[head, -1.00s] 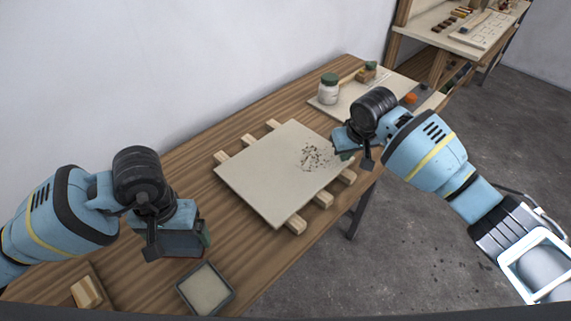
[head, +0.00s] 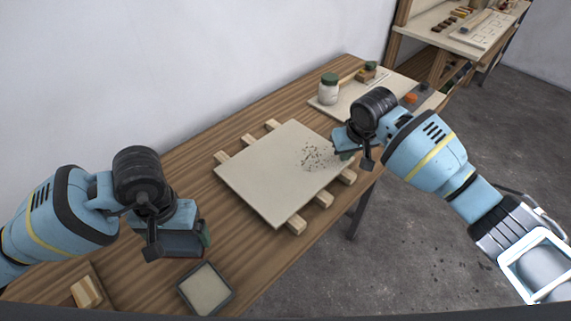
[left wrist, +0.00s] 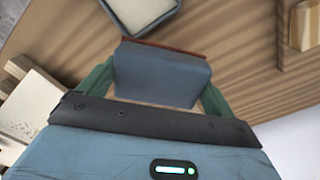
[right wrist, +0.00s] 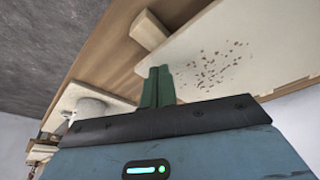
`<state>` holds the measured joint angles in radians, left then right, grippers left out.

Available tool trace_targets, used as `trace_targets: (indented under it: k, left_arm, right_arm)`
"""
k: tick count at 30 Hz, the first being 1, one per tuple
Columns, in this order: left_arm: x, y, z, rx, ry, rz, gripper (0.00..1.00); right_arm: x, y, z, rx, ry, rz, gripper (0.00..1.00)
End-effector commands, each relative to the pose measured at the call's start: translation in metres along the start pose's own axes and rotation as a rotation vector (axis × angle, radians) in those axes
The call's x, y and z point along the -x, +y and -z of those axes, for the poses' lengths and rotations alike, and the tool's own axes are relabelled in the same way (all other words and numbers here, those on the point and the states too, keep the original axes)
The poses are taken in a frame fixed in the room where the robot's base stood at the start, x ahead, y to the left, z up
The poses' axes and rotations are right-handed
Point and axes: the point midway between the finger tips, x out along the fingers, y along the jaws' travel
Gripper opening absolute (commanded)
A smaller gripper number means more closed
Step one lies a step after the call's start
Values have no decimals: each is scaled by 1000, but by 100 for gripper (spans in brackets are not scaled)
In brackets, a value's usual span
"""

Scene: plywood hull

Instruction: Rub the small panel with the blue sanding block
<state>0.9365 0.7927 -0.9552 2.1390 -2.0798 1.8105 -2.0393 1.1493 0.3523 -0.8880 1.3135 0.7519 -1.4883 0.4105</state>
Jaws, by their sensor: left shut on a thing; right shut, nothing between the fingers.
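The small panel (head: 265,178) is a pale square board lying flat on wooden strips on the bench. Dark specks (head: 318,156) are scattered near its right corner, and they also show in the right wrist view (right wrist: 212,66). My left gripper (head: 203,236) is shut on the blue sanding block (left wrist: 160,76), which has a reddish-brown face. It holds the block to the left of the panel, apart from it. My right gripper (right wrist: 158,86) is shut and empty beside the panel's right corner, close to the specks. Its fingertips are partly hidden in the head view.
A grey-rimmed tray (head: 187,291) lies at the near bench edge, with a wood block (head: 86,292) to its left. A jar with a green lid (head: 329,90) and a brush stand on a pale board (head: 348,106) at the far end. Bench between tray and panel is clear.

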Motion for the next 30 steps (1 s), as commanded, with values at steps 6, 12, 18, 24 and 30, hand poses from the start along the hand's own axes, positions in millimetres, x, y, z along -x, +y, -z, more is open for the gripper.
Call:
trace_targets:
  k: [6, 12, 18, 24, 30]
  left_arm:
    - [0, 0, 0, 0, 1, 0, 72]
    - [0, 0, 0, 0, 1, 0, 72]
    - [0, 0, 0, 0, 0, 0, 72]
    - [-1, 0, 0, 0, -1, 0, 72]
    - [-2, 0, 0, 0, -2, 0, 72]
  right_arm:
    - [0, 0, 0, 0, 0, 0, 0]
    - [0, 0, 0, 0, 0, 0, 0]
    - [-1, 0, 0, 0, 0, 0, 0]
    - [-4, 0, -1, 0, 0, 0, 0]
    - [-7, 0, -2, 0, 0, 1, 0]
